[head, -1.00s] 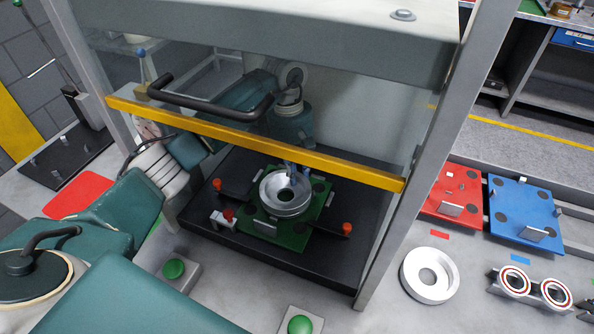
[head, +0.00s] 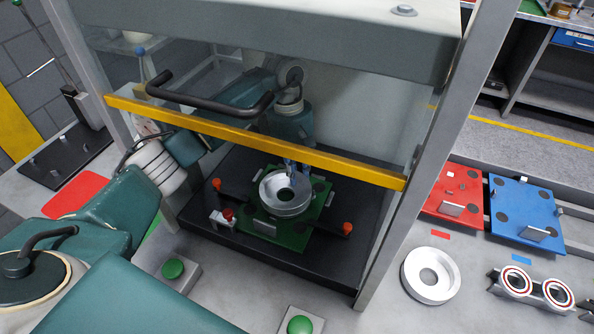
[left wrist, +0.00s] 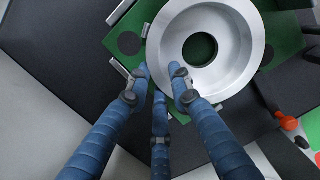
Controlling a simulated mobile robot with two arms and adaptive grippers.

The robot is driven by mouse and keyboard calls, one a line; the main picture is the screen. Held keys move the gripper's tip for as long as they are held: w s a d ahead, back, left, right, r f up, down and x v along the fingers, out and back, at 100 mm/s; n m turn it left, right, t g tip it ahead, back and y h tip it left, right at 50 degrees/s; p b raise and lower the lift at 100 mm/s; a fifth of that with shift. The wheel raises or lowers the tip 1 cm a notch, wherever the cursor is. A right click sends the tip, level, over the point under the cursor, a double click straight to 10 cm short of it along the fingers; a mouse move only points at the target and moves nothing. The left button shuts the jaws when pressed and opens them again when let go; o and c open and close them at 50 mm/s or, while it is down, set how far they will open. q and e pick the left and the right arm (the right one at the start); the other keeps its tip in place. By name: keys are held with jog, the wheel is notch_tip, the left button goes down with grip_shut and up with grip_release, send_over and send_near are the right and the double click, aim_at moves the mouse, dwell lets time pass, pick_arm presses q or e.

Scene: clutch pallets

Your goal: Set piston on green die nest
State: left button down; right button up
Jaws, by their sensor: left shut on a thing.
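The piston, a silver ring-shaped part with a centre hole (head: 286,193), is over the green die nest (head: 296,239) inside the press. It looks level and about centred; I cannot tell whether it rests on the nest or hangs just above. In the left wrist view the piston (left wrist: 235,62) fills the upper middle, with the green nest (left wrist: 119,41) beneath it. My left gripper (head: 291,166) reaches in behind the yellow bar and is shut on the piston's far rim. Its blue fingers also show in the left wrist view (left wrist: 162,76). My right gripper is not in view.
The yellow bar (head: 250,140) and the black handle (head: 210,104) cross in front of the arm. Red-tipped clamps (head: 347,229) flank the nest. Another silver ring (head: 431,276), a red plate (head: 452,196) and a blue plate (head: 524,216) lie outside on the right.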

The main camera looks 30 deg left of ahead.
pick_arm(q)
jog(key=shift+f+b, duration=0.2)
jog(key=shift+b, duration=0.15)
dwell(0.4)
jog(key=c, duration=1.5)
grip_release()
jog(key=shift+r, duration=0.1)
